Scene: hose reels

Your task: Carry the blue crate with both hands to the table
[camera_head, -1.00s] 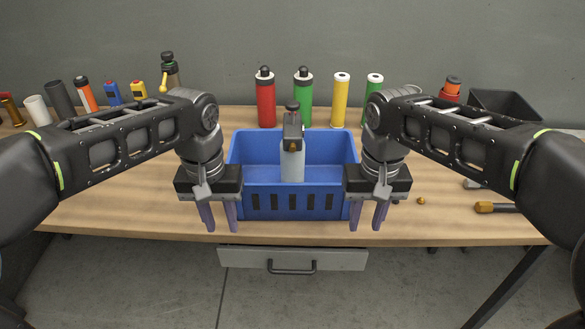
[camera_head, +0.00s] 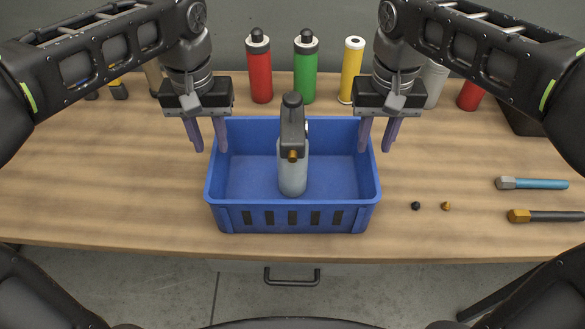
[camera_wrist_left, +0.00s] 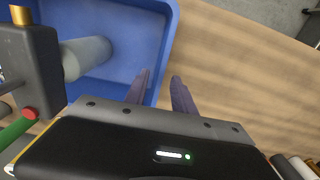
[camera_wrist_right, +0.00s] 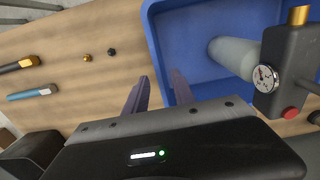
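The blue crate (camera_head: 292,218) sits on the wooden table (camera_head: 110,200) with a grey bottle-like tool with a dark head and gauge (camera_head: 292,170) standing in it. My left gripper (camera_head: 208,148) is open at the crate's left wall. In the left wrist view its fingers (camera_wrist_left: 160,92) lie either side of the crate's rim (camera_wrist_left: 166,55). My right gripper (camera_head: 377,148) is open at the right wall. In the right wrist view its fingers (camera_wrist_right: 160,92) lie either side of the rim (camera_wrist_right: 152,45). I cannot tell whether any finger touches the crate.
Red (camera_head: 259,70), green (camera_head: 305,70) and yellow (camera_head: 351,70) cylinders stand behind the crate. Two small pieces (camera_head: 431,206) and tools with blue (camera_head: 535,184) and dark (camera_head: 550,216) handles lie on the right. The table left of the crate is clear.

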